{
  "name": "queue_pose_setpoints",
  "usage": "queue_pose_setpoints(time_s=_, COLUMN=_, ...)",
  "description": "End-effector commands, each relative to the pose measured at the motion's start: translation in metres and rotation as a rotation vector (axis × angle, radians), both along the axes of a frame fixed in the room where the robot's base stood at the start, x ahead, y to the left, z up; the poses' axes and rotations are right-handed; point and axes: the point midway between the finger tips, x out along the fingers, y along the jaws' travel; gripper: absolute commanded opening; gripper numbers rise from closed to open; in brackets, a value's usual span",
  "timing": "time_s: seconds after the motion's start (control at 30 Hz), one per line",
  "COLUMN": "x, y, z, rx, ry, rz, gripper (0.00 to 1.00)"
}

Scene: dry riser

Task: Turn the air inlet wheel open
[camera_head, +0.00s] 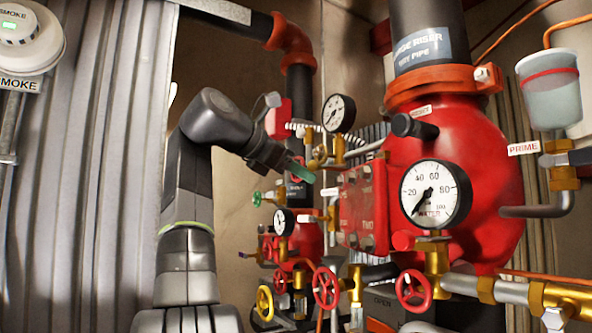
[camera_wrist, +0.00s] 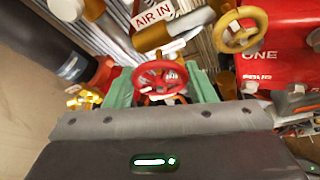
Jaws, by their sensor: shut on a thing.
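The air inlet wheel (camera_wrist: 160,67) is a small red handwheel in the middle of the wrist view, just below a white AIR IN label (camera_wrist: 152,14). The green fingers of my gripper (camera_wrist: 160,84) stand on either side of it and are shut on it. In the head view my gripper (camera_head: 303,172) reaches to the pipework left of the red chamber. Most of the wheel is hidden there behind the fingers.
A tan-yellow wheel (camera_wrist: 239,29) is close by at upper right in the wrist view. In the head view a gauge (camera_head: 339,113) stands above my gripper and another gauge (camera_head: 283,222) below it. A large red valve body (camera_head: 480,190) fills the right.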

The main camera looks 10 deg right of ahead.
Motion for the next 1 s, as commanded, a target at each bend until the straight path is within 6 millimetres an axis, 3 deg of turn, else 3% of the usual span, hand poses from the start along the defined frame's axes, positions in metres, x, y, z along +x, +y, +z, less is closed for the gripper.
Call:
queue_pose_setpoints(time_s=0.83, x=0.0006, y=0.0002, z=-0.0035, rx=-0.029, ry=0.095, rz=-0.001, gripper=0.27)
queue_pose_setpoints(time_s=0.87, x=0.0007, y=0.0002, z=-0.0036, rx=-0.029, ry=0.096, rz=-0.001, gripper=0.54)
queue_pose_setpoints(time_s=0.93, x=0.0006, y=0.0002, z=-0.0034, rx=-0.03, ry=0.095, rz=0.0, gripper=0.68)
queue_pose_setpoints(time_s=1.0, x=0.0004, y=0.0001, z=-0.0028, rx=-0.03, ry=0.093, rz=0.0, gripper=0.72)
